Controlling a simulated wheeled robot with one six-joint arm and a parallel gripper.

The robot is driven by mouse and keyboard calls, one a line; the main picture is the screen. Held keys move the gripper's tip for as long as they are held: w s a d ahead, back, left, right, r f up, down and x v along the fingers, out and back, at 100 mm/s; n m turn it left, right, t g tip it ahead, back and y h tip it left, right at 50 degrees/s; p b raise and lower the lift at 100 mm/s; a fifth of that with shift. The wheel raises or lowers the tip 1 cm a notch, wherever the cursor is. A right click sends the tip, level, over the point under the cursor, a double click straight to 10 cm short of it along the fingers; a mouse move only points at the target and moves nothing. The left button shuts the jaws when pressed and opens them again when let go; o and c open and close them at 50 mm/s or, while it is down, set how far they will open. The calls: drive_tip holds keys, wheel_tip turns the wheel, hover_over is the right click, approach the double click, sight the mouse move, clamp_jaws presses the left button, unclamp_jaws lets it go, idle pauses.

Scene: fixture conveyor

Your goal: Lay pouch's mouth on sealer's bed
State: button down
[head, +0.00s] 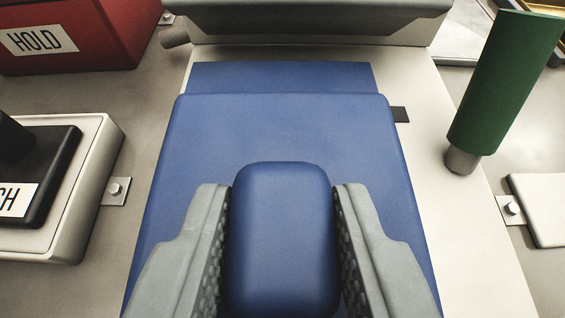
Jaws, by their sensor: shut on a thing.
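The blue pouch (280,125) stretches ahead of my gripper (282,200). The gripper is shut on the pouch's raised, rounded blue part, one grey finger on each side. The pouch's flat, narrower mouth (282,77) points away from me, toward the sealer's grey upper bar (320,22). The pouch is over the sealer's pale bed (455,225), which shows mostly on the right. A short dark strip (400,114) sticks out from under the pouch's right edge. I cannot tell whether the mouth touches the bed.
A green handle (508,80) stands tilted at the right. A red block labelled HOLD (95,35) is at the upper left. A pale box with a black top (85,185) is at the left. A white plate (540,205) lies at the right edge.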

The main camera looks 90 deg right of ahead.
drive_tip(key=shift+d, duration=0.65)
drive_tip(key=shift+a+f, duration=0.1)
drive_tip(key=shift+f, duration=1.65)
drive_tip(key=shift+f, duration=0.1)
drive_tip(key=c, duration=1.1)
unclamp_jaws()
drive_tip(key=shift+o, duration=0.2)
drive_tip(key=shift+a+r, duration=0.2)
drive_tip(key=v, duration=1.1)
drive_tip(key=shift+a, duration=0.3)
